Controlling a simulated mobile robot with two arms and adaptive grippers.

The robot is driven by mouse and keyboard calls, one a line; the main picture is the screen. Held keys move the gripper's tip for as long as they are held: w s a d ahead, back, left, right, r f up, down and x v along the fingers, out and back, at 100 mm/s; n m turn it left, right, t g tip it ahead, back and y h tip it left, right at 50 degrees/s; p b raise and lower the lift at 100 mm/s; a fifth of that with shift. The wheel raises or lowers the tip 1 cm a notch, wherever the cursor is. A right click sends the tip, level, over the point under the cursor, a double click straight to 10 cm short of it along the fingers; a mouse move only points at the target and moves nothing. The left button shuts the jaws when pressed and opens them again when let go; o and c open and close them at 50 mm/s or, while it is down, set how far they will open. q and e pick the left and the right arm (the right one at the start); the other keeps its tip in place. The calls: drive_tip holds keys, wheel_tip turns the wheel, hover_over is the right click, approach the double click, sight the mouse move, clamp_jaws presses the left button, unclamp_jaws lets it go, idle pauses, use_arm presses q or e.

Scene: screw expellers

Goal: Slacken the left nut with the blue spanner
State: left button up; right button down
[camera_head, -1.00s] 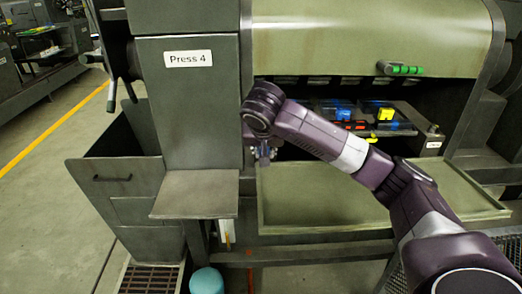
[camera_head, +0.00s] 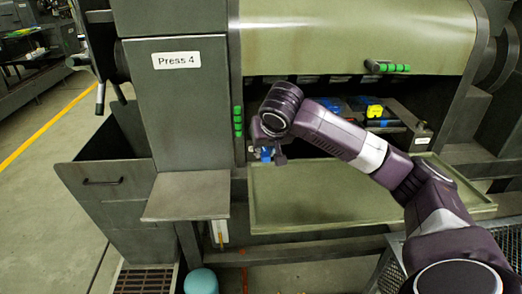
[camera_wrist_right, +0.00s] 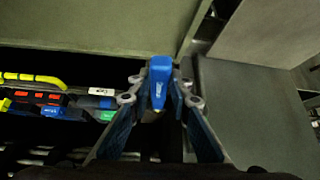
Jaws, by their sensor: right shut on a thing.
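My right gripper (camera_head: 266,153) is in front of the press opening, near its left post. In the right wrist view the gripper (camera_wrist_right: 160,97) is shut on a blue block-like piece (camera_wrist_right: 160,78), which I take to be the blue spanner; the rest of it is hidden. A bit of that blue also shows in the head view (camera_head: 265,154). I cannot make out the left nut in either view. My left gripper is not in view.
An empty green pan (camera_head: 320,205) lies below. A grey shelf (camera_head: 188,196) juts out at left.

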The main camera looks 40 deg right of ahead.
drive_tip(key=shift+s+d, duration=0.1)
drive_tip(key=shift+d, duration=0.05)
drive_tip(key=shift+s+d+n+y, duration=0.2)
drive_tip(key=shift+d+n+y, duration=0.05)
drive_tip(key=shift+d+n, duration=0.25)
drive_tip(key=shift+s+d+n+y, duration=0.15)
drive_tip(key=shift+d+n+y, duration=0.1)
drive_tip(key=shift+d+n, duration=0.2)
drive_tip(key=shift+d+t, duration=0.15)
drive_tip(key=shift+t, duration=0.15)
drive_tip(key=shift+s+d+n+y, duration=0.25)
drive_tip(key=shift+d+n+y, duration=0.25)
drive_tip(key=shift+d+n, duration=0.35)
drive_tip(key=shift+d+p, duration=0.15)
drive_tip(key=shift+p, duration=0.15)
drive_tip(key=shift+d+n+y+p, duration=0.4)
drive_tip(key=shift+d+n+y, duration=0.1)
drive_tip(key=shift+d+n, duration=0.4)
drive_tip(key=shift+d, duration=0.15)
